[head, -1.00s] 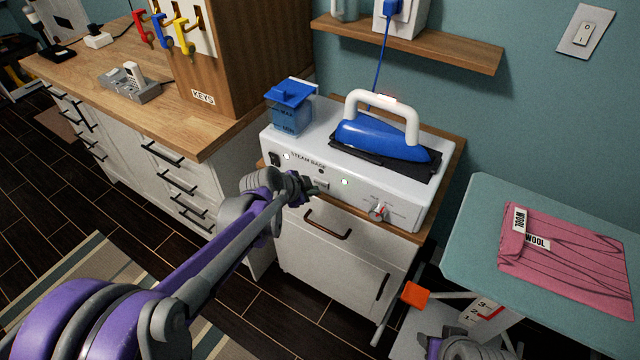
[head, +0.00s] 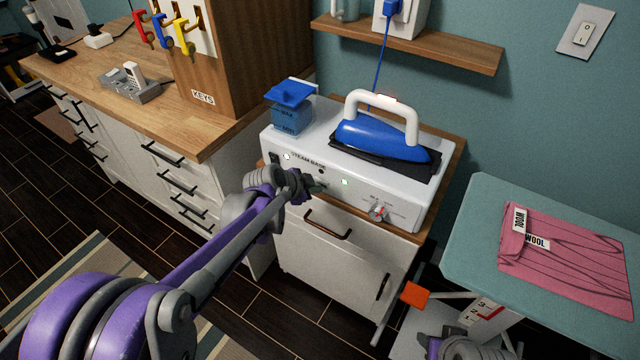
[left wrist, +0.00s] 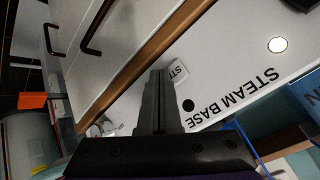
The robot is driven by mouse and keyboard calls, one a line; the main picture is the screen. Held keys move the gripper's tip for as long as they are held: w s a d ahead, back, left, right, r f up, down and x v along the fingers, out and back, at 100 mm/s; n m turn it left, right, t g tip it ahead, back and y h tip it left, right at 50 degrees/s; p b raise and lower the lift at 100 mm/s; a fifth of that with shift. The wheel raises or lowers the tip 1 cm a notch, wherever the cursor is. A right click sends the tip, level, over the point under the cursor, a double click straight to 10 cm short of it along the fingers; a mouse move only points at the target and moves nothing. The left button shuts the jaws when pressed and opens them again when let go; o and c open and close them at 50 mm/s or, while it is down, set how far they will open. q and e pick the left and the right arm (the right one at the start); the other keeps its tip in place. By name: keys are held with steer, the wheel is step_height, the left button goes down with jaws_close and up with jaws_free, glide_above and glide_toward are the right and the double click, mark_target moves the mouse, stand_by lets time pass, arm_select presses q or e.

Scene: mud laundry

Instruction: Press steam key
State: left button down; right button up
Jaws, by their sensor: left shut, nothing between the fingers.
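The white steam base (head: 412,208) stands on a cabinet, its front panel toward me. It is lettered STEAM BASE in the left wrist view (left wrist: 225,98). My left gripper (head: 318,186) is shut and empty, its tips at the front panel between the lettering and a green light. In the left wrist view the closed fingers (left wrist: 160,78) reach the small pale steam key (left wrist: 179,71), marked ST, and cover part of it. I cannot tell whether they touch it. In the head view the gripper hides most of the key. Part of my right arm shows at the bottom edge.
A blue iron (head: 370,138) rests on top of the base, beside a blue water tank (head: 291,112). A knob (head: 378,212) sits on the panel's right. An ironing board (head: 475,215) with a pink cloth (head: 565,260) is at right. A wooden counter (head: 205,135) is at left.

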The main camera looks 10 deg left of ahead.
stand_by(0.6)
arm_select(q)
steer(key=shift+s+a, duration=0.2)
steer(key=shift+s, duration=0.25)
steer(key=s+a, duration=0.2)
steer(key=s, duration=0.3)
steer(key=shift+s+p, duration=0.35)
steer(key=shift+p, duration=0.05)
